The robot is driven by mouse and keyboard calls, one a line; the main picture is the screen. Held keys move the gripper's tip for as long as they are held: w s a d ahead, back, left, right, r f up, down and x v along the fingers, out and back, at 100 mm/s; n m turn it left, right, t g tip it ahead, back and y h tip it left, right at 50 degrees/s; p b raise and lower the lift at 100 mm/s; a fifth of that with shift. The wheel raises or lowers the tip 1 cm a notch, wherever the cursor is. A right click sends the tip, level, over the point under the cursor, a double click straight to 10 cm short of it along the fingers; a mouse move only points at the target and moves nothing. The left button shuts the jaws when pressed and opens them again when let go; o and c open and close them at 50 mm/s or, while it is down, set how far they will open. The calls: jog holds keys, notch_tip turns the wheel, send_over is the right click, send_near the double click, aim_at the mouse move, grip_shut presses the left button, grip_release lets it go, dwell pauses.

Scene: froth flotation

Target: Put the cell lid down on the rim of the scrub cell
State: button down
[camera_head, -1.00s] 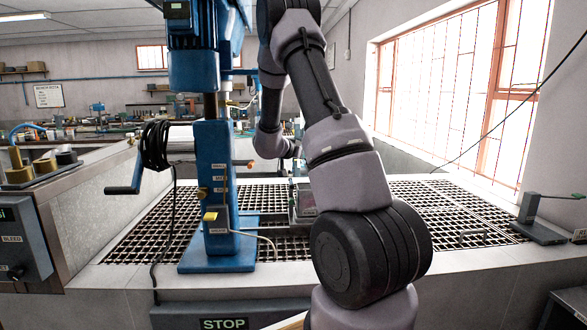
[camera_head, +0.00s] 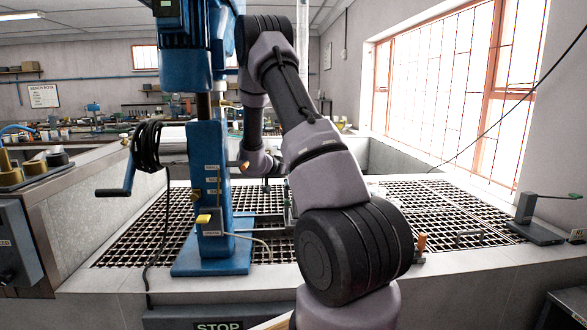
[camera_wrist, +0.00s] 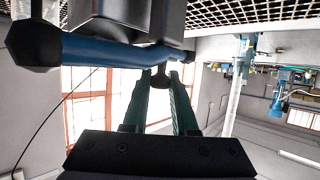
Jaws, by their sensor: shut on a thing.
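My gripper (camera_wrist: 159,80) shows in the wrist view, which looks upside down with the grating at the top. Its two dark green fingers are shut on a small dark grip piece. This seems to be the handle of the cell lid, and a blue part (camera_wrist: 110,52) with a dark end lies just beyond the fingertips; I cannot tell if it is the lid's edge. A grey metal body (camera_wrist: 140,10), perhaps the scrub cell, is close to the blue part; contact is unclear. In the head view my gripper is hidden and my arm covers most of the cell area.
A blue machine column (camera_head: 208,190) with a crank stands left of my arm on the grating (camera_head: 455,215). An orange-handled item (camera_head: 421,242) is right of my arm. A small dark stand (camera_head: 540,232) is at the far right. The right grating is mostly clear.

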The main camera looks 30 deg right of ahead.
jog(key=shift+f, duration=0.7)
dwell(0.4)
jog(key=c, duration=0.6)
grip_release()
notch_tip(320, 180, up, 10)
jog(key=shift+s, duration=0.1)
